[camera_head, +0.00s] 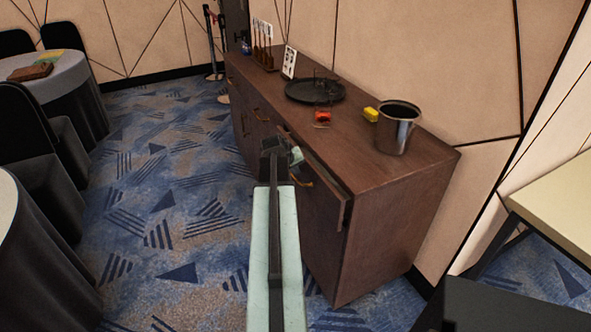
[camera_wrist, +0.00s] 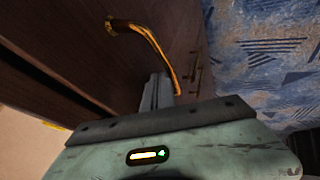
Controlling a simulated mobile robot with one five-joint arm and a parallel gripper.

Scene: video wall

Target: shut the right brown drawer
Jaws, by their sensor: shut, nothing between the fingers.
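The brown cabinet (camera_head: 395,205) stands against the wall in the head view. Its right drawer (camera_head: 318,178) is out a little, its front edge standing proud of the cabinet. A brass handle (camera_head: 300,180) is on the drawer front, and it shows large in the wrist view (camera_wrist: 155,42). My gripper (camera_head: 274,146) is at the drawer's left part, close to the front. In the wrist view my gripper (camera_wrist: 157,90) is shut and empty, beside the handle. I cannot tell whether it touches the drawer or the handle.
On the cabinet top are a metal bucket (camera_head: 396,128), a yellow block (camera_head: 370,114), a red object (camera_head: 322,118), and a black round tray (camera_head: 300,92). Round tables (camera_head: 60,75) and black chairs (camera_head: 45,120) stand at left. Patterned carpet (camera_head: 175,190) between is clear.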

